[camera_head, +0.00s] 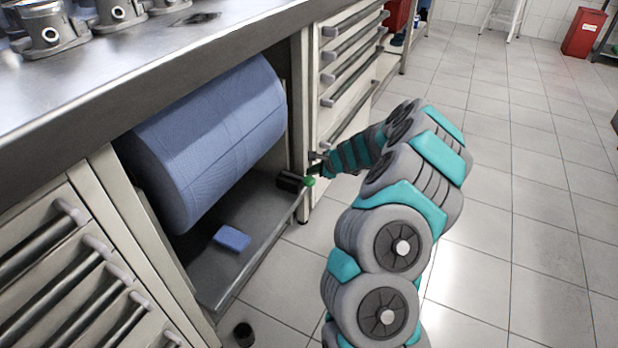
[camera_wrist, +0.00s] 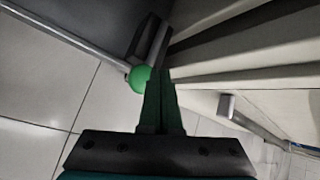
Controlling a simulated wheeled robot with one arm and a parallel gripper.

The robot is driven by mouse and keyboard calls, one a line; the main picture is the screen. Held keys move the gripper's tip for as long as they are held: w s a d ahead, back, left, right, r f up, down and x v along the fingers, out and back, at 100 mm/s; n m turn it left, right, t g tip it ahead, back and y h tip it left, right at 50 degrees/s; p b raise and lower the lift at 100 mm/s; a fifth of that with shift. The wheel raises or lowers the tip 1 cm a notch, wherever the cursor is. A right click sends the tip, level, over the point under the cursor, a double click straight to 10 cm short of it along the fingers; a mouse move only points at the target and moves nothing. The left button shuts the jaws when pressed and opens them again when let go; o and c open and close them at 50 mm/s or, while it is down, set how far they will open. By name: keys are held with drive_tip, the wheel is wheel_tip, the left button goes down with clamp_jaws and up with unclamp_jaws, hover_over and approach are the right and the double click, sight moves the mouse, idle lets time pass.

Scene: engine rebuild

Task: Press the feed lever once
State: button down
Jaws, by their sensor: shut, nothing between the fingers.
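The feed lever shows as a green ball knob (camera_head: 309,181) beside a dark block (camera_head: 289,181) at the right front of the open bay under the bench. The knob also shows in the wrist view (camera_wrist: 139,79), just left of the fingertips. My gripper (camera_head: 316,170) is shut and empty, its fingers together (camera_wrist: 161,76) beside the knob. I cannot tell whether they touch it. A large blue paper roll (camera_head: 215,135) fills the bay above a metal tray. A small blue piece (camera_head: 232,238) lies on the tray (camera_head: 240,272).
Drawer fronts with bar handles flank the bay, at the left (camera_head: 45,250) and right (camera_head: 345,85). Metal engine parts (camera_head: 45,30) stand on the steel bench top (camera_head: 110,85). A small dark cup-like object (camera_head: 243,335) is on the floor. Tiled floor at the right is largely clear.

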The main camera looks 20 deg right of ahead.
wheel_tip(320, 180, up, 5)
drive_tip(key=p, duration=0.4)
idle(0.4)
idle(0.7)
